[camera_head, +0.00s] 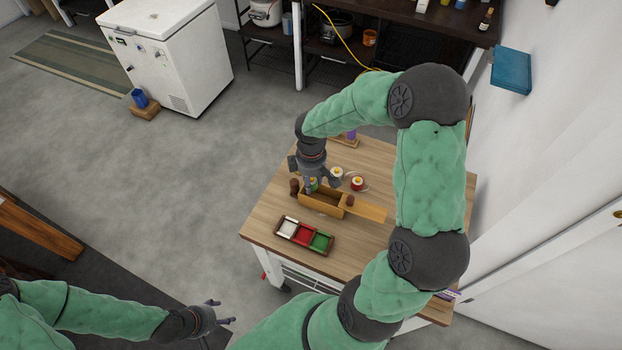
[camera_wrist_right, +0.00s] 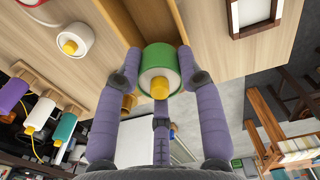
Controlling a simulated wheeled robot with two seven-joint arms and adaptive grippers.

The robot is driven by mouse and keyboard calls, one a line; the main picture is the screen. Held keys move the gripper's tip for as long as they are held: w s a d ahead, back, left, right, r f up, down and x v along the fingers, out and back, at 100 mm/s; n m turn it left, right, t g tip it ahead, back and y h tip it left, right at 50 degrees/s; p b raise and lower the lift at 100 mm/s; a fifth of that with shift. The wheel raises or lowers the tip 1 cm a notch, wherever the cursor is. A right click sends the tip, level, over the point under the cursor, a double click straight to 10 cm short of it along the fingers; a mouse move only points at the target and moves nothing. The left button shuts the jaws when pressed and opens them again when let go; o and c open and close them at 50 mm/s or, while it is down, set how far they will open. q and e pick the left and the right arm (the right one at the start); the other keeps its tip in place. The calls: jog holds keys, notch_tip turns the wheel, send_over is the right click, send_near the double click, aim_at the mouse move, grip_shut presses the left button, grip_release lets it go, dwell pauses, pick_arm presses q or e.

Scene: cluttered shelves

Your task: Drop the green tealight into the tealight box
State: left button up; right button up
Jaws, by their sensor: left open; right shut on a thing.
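In the head view my right gripper (camera_head: 316,186) is at the left end of an open wooden box (camera_head: 327,207), likely the tealight box. In the right wrist view the box's inside (camera_wrist_right: 147,22) shows behind the tealight; I cannot tell how far above it the tealight is. A light wooden board (camera_head: 369,211) extends right from the box. My left gripper (camera_head: 224,312) is open and empty, off the table's left side.
A white tealight (camera_head: 336,173) and a red tealight (camera_head: 357,183) stand behind the box on the wooden table (camera_head: 262,218). A dark-framed tray (camera_head: 303,235) with white, red and green sections lies in front. A brown object (camera_head: 295,186) is left of the gripper.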

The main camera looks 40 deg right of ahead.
jog(key=shift+f+b, duration=0.85)
jog(key=shift+f, duration=0.3)
jog(key=shift+r, duration=0.25)
dwell(0.4)
jog(key=o, duration=1.2)
jog(key=shift+r+p, duration=0.15)
jog(key=shift+p, duration=0.2)
jog(key=shift+r+p, duration=1.15)
jog(key=shift+r, duration=0.2)
jog(key=shift+r, duration=0.1)
